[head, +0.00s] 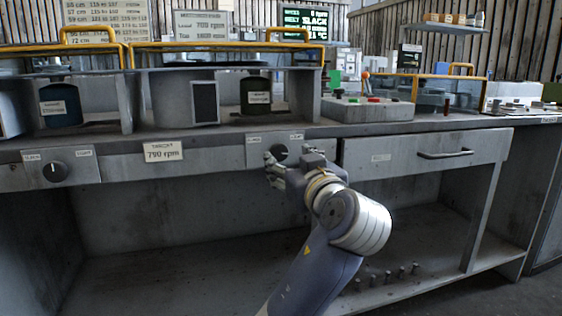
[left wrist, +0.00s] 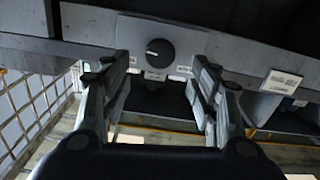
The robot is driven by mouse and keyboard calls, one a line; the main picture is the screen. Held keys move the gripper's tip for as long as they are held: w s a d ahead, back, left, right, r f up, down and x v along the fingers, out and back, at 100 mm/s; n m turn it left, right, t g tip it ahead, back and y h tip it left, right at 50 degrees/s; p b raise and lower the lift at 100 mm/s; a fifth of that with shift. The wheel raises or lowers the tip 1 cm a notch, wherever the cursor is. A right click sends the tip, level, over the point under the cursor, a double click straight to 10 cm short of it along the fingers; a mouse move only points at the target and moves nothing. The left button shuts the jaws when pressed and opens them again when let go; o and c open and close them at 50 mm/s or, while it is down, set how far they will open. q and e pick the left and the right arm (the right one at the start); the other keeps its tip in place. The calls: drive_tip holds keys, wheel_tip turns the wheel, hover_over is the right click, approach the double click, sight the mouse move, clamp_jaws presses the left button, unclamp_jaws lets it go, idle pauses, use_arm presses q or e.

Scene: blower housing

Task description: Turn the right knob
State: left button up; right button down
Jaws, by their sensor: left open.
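The right knob (head: 279,151) is a round black dial on a grey plate on the bench's front panel, with small labels above it. My left gripper (head: 289,167) is in front of it and partly covers it. In the left wrist view, which appears upside down, the knob (left wrist: 160,52) shows whole with a light pointer mark. It lies ahead of the space between the two spread fingers of my left gripper (left wrist: 161,75), which holds nothing. I cannot tell exactly how far the fingertips are from the knob. My right gripper is not in view.
A similar left knob (head: 54,172) sits farther left on the panel. A "790 rpm" plate (head: 164,152) lies between the knobs. A drawer with a handle (head: 445,154) is on the right. Blower housings with yellow rails (head: 225,46) stand on the bench. The shelf space below is mostly open.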

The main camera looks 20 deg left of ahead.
sight(280, 153)
use_arm(q)
drive_tip(key=b+x, duration=0.1)
drive_tip(key=x, duration=0.6)
drive_tip(key=shift+b, duration=0.35)
drive_tip(key=shift+s, duration=0.1)
drive_tip(key=c, duration=1.1)
